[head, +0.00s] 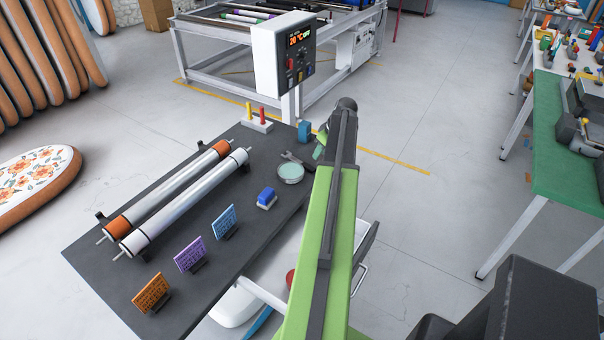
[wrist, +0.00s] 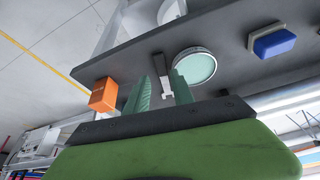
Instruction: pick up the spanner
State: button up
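The spanner (head: 291,157) lies on the dark table top near its right edge, behind a round pale-green tin. In the head view its right part runs toward my arm. My gripper (head: 319,149) is at the table's right edge, partly hidden by my own arm. In the wrist view my gripper (wrist: 161,86) is open, with its two green fingers apart. The spanner (wrist: 166,90) shows in the gap between them, with a dark part and a pale forked end. I cannot tell whether a finger touches it or how high the fingers are.
The round tin (head: 290,173) is close to the right finger in the wrist view (wrist: 195,66). A blue block (head: 266,198), a blue item (head: 304,131) and two rollers (head: 184,200) share the table. An orange box (wrist: 103,95) is left of the fingers in the wrist view.

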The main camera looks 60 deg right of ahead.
aim_at(311, 167)
jog(key=b+x, duration=0.8)
jog(key=x, duration=0.2)
jog(key=shift+d+f, duration=0.15)
jog(key=shift+f, duration=0.2)
jog(key=shift+w+r, duration=0.1)
jog(key=shift+r, duration=0.05)
grip_shut()
